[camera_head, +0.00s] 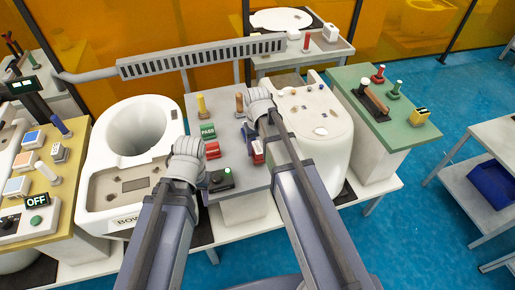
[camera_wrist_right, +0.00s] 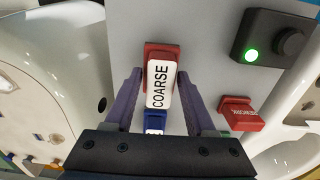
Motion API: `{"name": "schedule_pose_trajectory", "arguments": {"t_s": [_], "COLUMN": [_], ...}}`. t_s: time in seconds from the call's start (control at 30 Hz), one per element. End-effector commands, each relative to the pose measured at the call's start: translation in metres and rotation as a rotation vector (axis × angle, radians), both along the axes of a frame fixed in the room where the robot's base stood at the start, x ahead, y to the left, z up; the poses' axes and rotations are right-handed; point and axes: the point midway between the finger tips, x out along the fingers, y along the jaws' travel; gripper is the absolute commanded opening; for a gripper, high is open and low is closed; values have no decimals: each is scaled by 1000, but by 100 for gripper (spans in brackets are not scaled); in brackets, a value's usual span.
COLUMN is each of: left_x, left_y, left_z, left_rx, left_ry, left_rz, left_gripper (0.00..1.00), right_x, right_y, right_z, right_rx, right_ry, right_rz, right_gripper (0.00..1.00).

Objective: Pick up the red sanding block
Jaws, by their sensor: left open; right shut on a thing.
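A red block with a white top label reading COARSE (camera_wrist_right: 160,82) lies on the grey worktop in the right wrist view. It also shows beside my right arm in the head view (camera_head: 257,152). My right gripper (camera_wrist_right: 160,78) has one finger on each side of this block and is shut on it. In the head view the right gripper (camera_head: 261,102) is above the middle worktop, its fingers mostly hidden by the hand. My left gripper (camera_head: 187,150) is open beside the white toilet bowl, with its fingertips largely hidden.
A blue block (camera_wrist_right: 154,122) is close to the COARSE block.

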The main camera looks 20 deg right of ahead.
Motion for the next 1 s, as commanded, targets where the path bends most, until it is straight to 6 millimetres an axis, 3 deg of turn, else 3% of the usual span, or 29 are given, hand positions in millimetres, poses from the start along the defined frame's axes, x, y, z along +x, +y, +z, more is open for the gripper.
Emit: {"name": "schedule_pose_trajectory", "arguments": {"t_s": [0.03, 0.4, 0.57, 0.87, 0.9, 1.0], "left_x": [0, 0, 0, 0, 0, 0], "left_y": [0, 0, 0, 0, 0, 0], "left_z": [14, 69, 80, 79, 79, 79], "left_rx": [0, 0, 0, 0, 0, 0], "left_ry": [0, 0, 0, 0, 0, 0], "left_rz": [0, 0, -1, -1, -1, -1], "left_gripper": [50, 50, 50, 50, 50, 50], "right_x": [0, 0, 0, 0, 0, 0], "right_y": [0, 0, 0, 0, 0, 0], "right_z": [14, 69, 80, 79, 79, 79], "right_rx": [0, 0, 0, 0, 0, 0], "right_ry": [0, 0, 0, 0, 0, 0], "right_rz": [0, 0, 0, 0, 0, 0], "right_gripper": [0, 0, 0, 0, 52, 41]}}
